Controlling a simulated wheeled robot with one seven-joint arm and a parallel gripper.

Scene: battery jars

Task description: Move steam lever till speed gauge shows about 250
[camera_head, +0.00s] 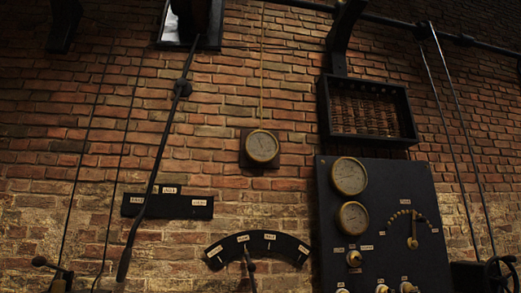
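A round brass-rimmed gauge (262,147) hangs on the brick wall near the middle of the view. Its needle and figures are too small and dim to read. Below it, a dark arc-shaped plate (226,248) carries several pale labels, and an upright lever (250,268) stands in front of it, near the arc's middle. The lever's lower part is cut off by the bottom edge. I cannot read which label marks steam or which gauge marks speed. My gripper is not in view.
A dark panel (385,230) at right holds two more gauges, an upper one (349,176) and a lower one (353,218), a brass dial switch (413,242) and several knobs. A long black rod (155,175) slants down at left across a labelled plate (185,207). A handwheel (500,273) is lower right.

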